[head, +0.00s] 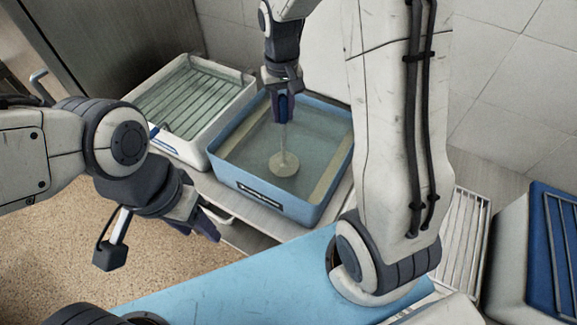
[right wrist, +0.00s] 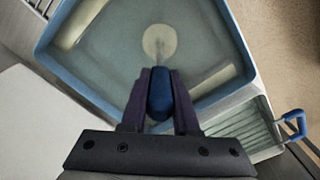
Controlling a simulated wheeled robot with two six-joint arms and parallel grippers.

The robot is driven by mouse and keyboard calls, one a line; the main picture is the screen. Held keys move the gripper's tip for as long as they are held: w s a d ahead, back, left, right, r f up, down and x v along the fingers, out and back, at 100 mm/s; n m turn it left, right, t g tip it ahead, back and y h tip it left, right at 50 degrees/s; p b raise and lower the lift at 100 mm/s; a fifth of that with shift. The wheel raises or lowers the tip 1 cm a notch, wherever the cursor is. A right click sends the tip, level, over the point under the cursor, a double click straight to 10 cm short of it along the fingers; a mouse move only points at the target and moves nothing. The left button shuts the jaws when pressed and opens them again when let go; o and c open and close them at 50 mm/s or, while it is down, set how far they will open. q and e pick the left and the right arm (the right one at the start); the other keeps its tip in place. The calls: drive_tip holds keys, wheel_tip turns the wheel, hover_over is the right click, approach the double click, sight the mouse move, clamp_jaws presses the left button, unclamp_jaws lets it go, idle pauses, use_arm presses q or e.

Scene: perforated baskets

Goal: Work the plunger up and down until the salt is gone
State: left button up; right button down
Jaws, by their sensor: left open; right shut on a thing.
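The plunger's pale round disc (head: 283,163) sits in the water of the blue basin (head: 270,197), near its middle. Its thin shaft rises to a blue handle (right wrist: 161,93). My right gripper (head: 283,108) is shut on that handle above the basin, and the plunger hangs about upright. The disc also shows in the right wrist view (right wrist: 159,42), ahead of the fingertips. The water looks greenish and cloudy; I cannot make out separate salt grains. My left gripper (head: 208,226) is open and empty, in front of the counter and left of the basin, pointing down.
A white basin with a slatted rack (head: 190,98) stands left of the blue basin. A wire rack (head: 465,240) and a blue-topped container (head: 552,255) are at the right. A tiled wall (head: 510,90) is behind.

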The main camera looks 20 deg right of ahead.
sight(282, 95)
drive_tip(key=shift+f, duration=0.4)
drive_tip(key=shift+r+p, duration=2.35)
drive_tip(key=shift+r, duration=0.4)
drive_tip(key=shift+r+p, duration=2.35)
drive_tip(key=shift+r, duration=0.35)
wheel_tip(282, 95, up, 6)
drive_tip(key=p, duration=0.5)
